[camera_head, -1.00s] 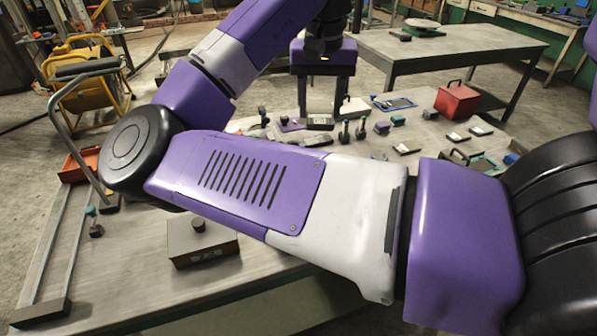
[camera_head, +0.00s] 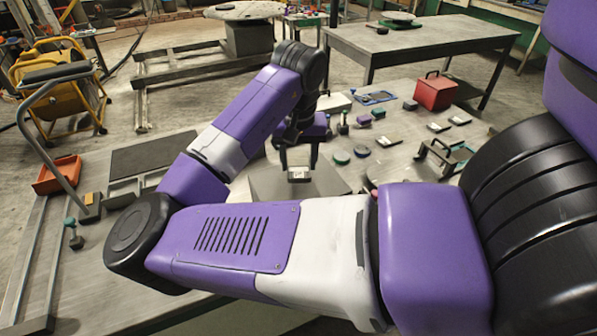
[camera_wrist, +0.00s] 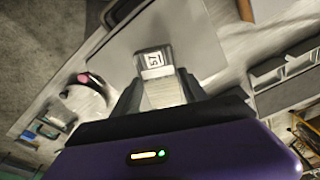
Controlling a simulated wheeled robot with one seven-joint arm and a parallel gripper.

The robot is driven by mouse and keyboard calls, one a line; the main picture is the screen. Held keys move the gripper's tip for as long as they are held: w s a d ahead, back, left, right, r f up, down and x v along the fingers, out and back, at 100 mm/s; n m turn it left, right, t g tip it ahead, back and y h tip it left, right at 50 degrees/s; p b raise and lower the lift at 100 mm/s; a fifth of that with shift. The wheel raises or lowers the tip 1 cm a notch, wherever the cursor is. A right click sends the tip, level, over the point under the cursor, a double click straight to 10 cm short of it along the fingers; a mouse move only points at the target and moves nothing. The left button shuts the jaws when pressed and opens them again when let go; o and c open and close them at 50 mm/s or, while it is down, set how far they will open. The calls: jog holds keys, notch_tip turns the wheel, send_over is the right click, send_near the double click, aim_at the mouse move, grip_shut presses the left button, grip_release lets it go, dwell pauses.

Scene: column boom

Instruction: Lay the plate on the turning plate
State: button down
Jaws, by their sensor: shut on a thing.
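My gripper (camera_head: 298,168) is shut on a small dark plate (camera_head: 299,175) with a white label. In the wrist view the plate (camera_wrist: 154,61) sits between the fingertips and its label shows a number that looks like 57. Below it is a broad, grey, roughly square flat surface (camera_head: 268,187), which also fills the top middle of the wrist view (camera_wrist: 190,35). I cannot tell whether this surface is the turning plate. The plate overlaps it in both views; whether they touch is not clear. My forearm hides the surface's near part.
Small labelled plates (camera_head: 438,126), dark round pieces (camera_head: 340,157) and a red box (camera_head: 435,92) stand to the right. A black-handled frame (camera_head: 443,157) is near the right edge. A dark flat panel (camera_head: 150,157) lies left. A large round disc (camera_head: 243,11) stands far back.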

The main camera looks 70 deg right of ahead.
aim_at(299, 167)
jog(key=shift+f, duration=1.9)
jog(key=shift+f, duration=0.15)
jog(key=c, duration=0.6)
grip_release()
jog(key=r, duration=0.4)
jog(key=a+r, duration=0.1)
jog(key=r, duration=0.7)
jog(key=shift+s+a, duration=0.3)
jog(key=shift+a, duration=0.05)
